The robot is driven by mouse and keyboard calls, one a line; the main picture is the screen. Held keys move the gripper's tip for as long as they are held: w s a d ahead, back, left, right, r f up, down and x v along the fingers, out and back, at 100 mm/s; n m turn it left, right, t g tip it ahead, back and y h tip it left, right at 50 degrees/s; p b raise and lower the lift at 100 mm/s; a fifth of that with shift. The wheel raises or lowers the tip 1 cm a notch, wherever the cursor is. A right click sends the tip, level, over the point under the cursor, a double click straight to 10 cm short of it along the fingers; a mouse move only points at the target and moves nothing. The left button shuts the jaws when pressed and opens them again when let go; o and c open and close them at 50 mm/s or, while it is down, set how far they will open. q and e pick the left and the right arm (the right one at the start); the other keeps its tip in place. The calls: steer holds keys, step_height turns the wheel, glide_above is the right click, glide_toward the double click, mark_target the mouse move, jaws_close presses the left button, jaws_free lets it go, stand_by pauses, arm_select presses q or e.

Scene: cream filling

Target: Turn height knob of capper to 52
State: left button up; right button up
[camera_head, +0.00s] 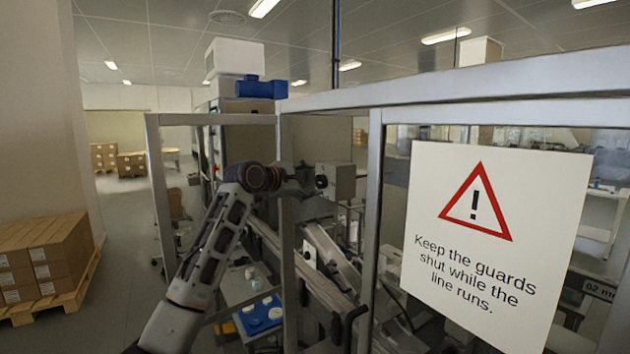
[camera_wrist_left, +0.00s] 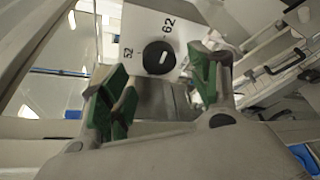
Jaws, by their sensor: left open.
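The height knob (camera_wrist_left: 159,57) is a round black dial with a short white mark, on the white face (camera_wrist_left: 143,22) of the capper box. The number 52 is printed to its left and 62 above it in the left wrist view. I cannot tell which number the mark indicates. My left gripper (camera_wrist_left: 160,84) is open, its green-padded fingers apart on either side of the knob in that view; contact does not show. In the head view the left gripper (camera_head: 302,186) is close to the grey capper box (camera_head: 340,180), beside the dark knob (camera_head: 321,182). My right gripper is out of view.
Metal guard posts (camera_head: 287,250) stand close to my left arm. A guard panel with a warning sign (camera_head: 495,240) fills the right. A conveyor (camera_head: 330,255) runs below the capper, near a blue tray (camera_head: 262,316). Stacked cartons (camera_head: 45,255) stand at left; floor between is clear.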

mark_target(318, 182)
arm_select(q)
steer(key=shift+p+x, duration=0.5)
steer(key=shift+x, duration=1.25)
steer(key=c, duration=1)
steer(key=shift+w+a+r+n+g, duration=0.1)
steer(key=shift+n+g, duration=0.3)
steer(key=shift+n, duration=0.25)
steer(key=shift+r+n+g, duration=0.1)
steer(key=shift+n+g, duration=0.3)
steer(key=shift+n, duration=0.25)
steer(key=shift+n+g+h, duration=0.3)
steer(key=shift+n+g, duration=0.2)
steer(key=shift+n, duration=0.2)
steer(key=shift+f, duration=0.1)
steer(key=o, duration=1)
